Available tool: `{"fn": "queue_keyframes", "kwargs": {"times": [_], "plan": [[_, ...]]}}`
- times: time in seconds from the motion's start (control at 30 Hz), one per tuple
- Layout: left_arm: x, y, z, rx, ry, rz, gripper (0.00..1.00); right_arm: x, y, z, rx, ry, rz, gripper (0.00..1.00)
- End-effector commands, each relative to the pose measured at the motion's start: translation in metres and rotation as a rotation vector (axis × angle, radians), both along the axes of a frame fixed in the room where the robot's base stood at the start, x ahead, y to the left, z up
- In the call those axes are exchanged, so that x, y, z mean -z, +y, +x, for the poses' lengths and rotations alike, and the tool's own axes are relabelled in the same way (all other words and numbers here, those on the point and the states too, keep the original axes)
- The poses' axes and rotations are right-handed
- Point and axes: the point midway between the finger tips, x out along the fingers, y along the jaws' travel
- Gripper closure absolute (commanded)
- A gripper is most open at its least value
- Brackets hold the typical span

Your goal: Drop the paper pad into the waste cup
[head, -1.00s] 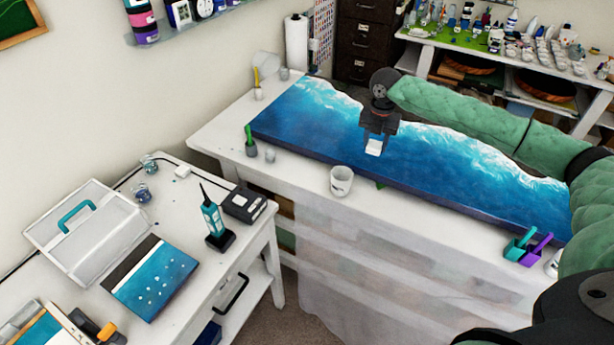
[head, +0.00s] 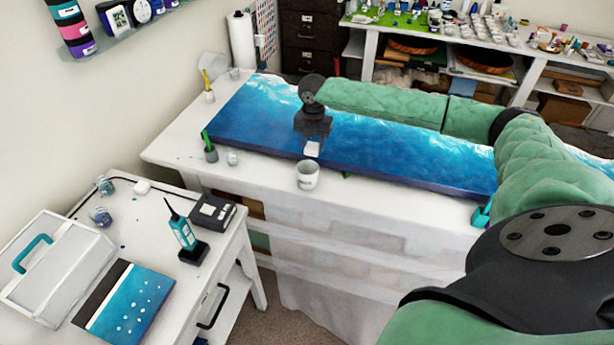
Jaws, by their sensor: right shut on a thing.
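The paper pad (head: 312,149) is a small white piece between the fingers of my right gripper (head: 312,139). That gripper is shut on it and points down over the front edge of the blue resin panel. A white cup (head: 307,176) with a dark mark on its side stands on the table's front edge, just below the pad in the picture. The pad appears above and slightly behind the cup, apart from it. The inside of the cup is only partly visible. My left gripper is not in view.
The blue wave panel (head: 385,161) covers most of the white table (head: 170,151). A teal holder (head: 482,215) is at the right. A side table holds a torch (head: 182,232).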

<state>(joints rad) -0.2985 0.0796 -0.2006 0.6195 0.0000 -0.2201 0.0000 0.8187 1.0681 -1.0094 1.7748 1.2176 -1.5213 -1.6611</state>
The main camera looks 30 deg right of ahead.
Motion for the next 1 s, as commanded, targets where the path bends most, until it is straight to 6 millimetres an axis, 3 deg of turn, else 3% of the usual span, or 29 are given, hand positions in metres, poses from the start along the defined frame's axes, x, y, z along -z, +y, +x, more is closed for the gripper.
{"fn": "queue_keyframes", "kwargs": {"times": [0.2,0.47,0.5,0.6,1.0], "plan": [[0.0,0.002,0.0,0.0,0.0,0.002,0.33,0.016,0.0,0.0,0.0,0.001,0.0,0.84],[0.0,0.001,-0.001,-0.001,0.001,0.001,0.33,0.018,0.0,0.0,0.0,0.001,0.0,0.84],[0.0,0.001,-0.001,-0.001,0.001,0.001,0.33,0.018,0.0,0.0,0.0,0.001,0.0,0.56],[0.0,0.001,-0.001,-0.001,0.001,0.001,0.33,0.018,0.0,0.0,0.0,0.001,0.0,0.36],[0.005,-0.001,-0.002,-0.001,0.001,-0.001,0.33,0.013,0.0,0.0,0.0,0.0,0.0,0.34]]}}
